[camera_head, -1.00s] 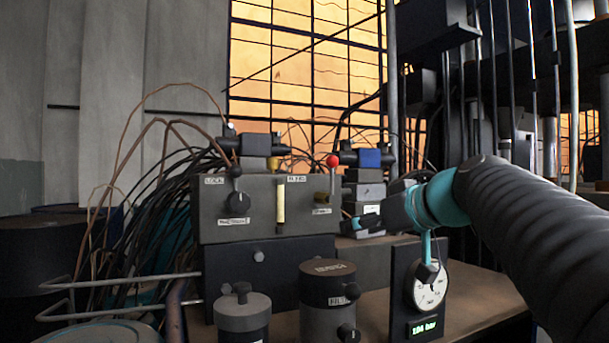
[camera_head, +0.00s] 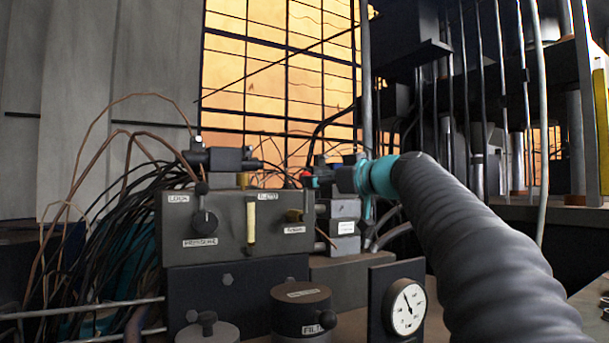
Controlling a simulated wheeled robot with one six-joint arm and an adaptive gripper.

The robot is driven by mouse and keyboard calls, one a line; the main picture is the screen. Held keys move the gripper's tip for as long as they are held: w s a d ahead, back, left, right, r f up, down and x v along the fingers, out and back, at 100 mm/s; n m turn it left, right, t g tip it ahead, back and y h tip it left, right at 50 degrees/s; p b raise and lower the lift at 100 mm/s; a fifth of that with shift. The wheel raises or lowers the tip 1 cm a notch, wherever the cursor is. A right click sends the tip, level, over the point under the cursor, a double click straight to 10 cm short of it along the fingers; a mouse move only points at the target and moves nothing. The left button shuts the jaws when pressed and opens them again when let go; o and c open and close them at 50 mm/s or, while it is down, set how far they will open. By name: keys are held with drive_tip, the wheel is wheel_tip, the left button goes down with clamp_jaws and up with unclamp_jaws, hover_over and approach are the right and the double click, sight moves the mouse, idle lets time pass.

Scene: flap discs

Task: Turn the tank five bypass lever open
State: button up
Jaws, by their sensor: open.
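A grey control box (camera_head: 238,232) stands at centre left in the head view. My gripper (camera_head: 314,178) is open, right by the red knob. Whether its fingers touch or straddle it, I cannot tell.
A black cylindrical unit (camera_head: 301,312) and a round white gauge (camera_head: 408,308) stand in front. Dark cables (camera_head: 95,225) bunch at left. Stacked grey blocks (camera_head: 344,225) sit under my gripper. Vertical pipes (camera_head: 480,110) stand behind at right.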

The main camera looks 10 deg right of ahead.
sight(305, 195)
drive_tip(key=shift+p+x, duration=0.6)
drive_tip(key=shift+x, duration=1.95)
drive_tip(key=shift+s, duration=0.1)
clamp_jaws()
